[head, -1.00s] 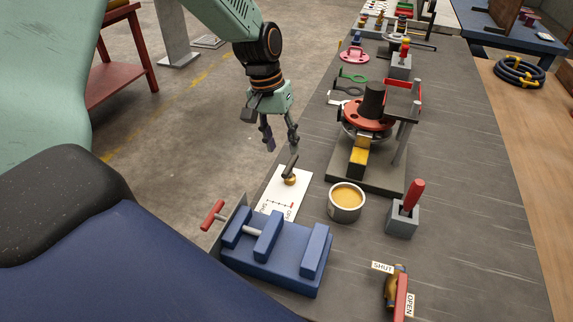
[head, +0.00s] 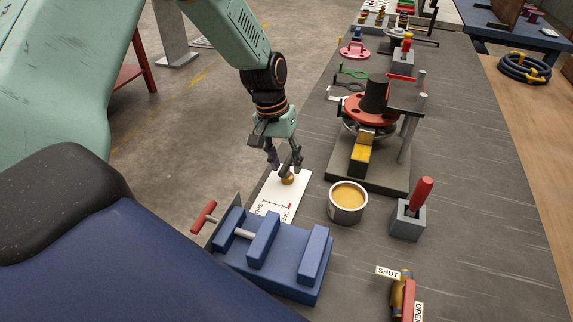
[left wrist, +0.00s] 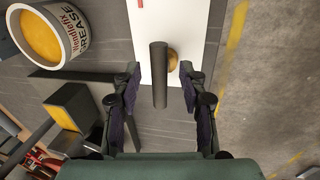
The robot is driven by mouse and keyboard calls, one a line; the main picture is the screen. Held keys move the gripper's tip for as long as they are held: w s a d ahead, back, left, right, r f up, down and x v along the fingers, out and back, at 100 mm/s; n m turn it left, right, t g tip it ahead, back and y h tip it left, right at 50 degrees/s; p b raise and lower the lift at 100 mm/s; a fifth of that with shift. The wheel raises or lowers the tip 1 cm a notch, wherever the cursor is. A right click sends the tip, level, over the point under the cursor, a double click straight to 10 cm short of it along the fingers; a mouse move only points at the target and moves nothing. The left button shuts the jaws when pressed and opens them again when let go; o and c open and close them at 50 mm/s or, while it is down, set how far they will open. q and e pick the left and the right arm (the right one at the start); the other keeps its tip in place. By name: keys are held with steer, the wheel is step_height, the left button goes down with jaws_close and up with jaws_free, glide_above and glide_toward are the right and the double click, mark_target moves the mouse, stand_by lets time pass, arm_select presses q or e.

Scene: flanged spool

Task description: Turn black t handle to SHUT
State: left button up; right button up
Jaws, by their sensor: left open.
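The black T handle (left wrist: 159,75) stands on a round brass base (head: 287,179) on a white plate (head: 273,198). In the left wrist view its dark bar runs up and down the picture. The plate carries SHUT and OPEN lettering, a scale line and a red mark; the blue vise hides part of its near edge. My left gripper (head: 286,168) is open over the handle. In the left wrist view its fingers (left wrist: 160,78) flank the bar, with a gap on each side. In the head view the fingers mostly hide the handle. My right gripper is not in view.
A blue vise (head: 312,254) with a red-ended screw bar stands nearest. A grease tin (head: 347,203) and a red lever (head: 422,192) on a grey block are to the right. A red flanged spool (head: 370,110) stands behind. A red-handled brass valve (head: 402,290) has its own SHUT/OPEN tags.

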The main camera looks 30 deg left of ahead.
arm_select(q)
steer(key=shift+w+a+f, duration=0.15)
steer(key=shift+a+f, duration=0.05)
steer(key=shift+f, duration=0.65)
steer(key=shift+d, duration=0.15)
steer(key=shift+d+r, duration=0.15)
steer(key=shift+d, duration=0.15)
steer(key=shift+c, duration=0.6)
steer(key=shift+a, duration=0.35)
steer(key=c, duration=0.4)
steer(key=shift+d, duration=0.1)
jaws_close()
